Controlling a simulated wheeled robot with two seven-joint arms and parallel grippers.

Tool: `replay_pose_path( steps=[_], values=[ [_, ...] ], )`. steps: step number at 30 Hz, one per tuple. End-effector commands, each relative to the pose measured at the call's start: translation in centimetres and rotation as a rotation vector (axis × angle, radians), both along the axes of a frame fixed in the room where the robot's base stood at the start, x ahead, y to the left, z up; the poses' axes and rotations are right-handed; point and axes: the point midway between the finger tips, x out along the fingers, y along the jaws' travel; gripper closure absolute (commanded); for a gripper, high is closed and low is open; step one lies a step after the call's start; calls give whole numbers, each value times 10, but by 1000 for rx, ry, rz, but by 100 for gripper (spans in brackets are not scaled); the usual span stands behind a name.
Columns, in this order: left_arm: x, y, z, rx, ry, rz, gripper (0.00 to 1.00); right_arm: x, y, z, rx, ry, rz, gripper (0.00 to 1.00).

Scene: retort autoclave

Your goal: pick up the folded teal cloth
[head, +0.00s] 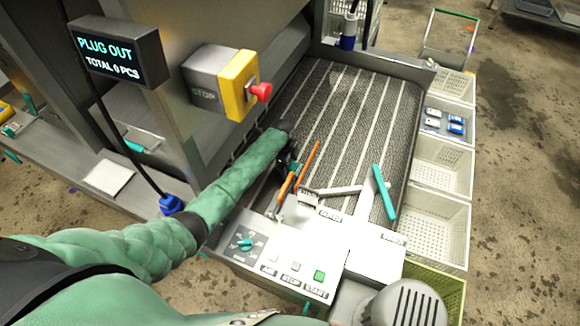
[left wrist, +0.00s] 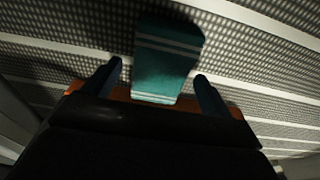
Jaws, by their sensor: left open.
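The folded teal cloth (left wrist: 166,62) shows in the left wrist view, lying on the grey perforated belt. It has pale stripes near both ends. My left gripper (left wrist: 158,78) is open, with one finger on each side of the cloth's near end. I cannot tell whether the fingers touch it. In the head view my left gripper (head: 287,160) is low over the belt, and the arm and gripper hide most or all of the cloth. My right gripper is not in view.
A teal-handled tool (head: 383,192) lies to the right. A control panel (head: 285,258) is in front. A yellow stop box (head: 238,84) stands left. White baskets (head: 435,228) line the right side.

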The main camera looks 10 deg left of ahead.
Motion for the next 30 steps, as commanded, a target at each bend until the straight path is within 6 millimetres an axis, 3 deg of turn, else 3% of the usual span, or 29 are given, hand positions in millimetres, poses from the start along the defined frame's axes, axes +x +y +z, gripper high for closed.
replay_pose_path(
  steps=[9,16,25,30],
  values=[
    [0,0,-4,0,-1,0,17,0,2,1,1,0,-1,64],
    [0,0,-3,0,-1,0,63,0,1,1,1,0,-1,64],
    [1,-1,-1,0,-1,0,64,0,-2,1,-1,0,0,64],
    [10,-5,15,-1,-3,1,64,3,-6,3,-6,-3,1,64]
  ],
)
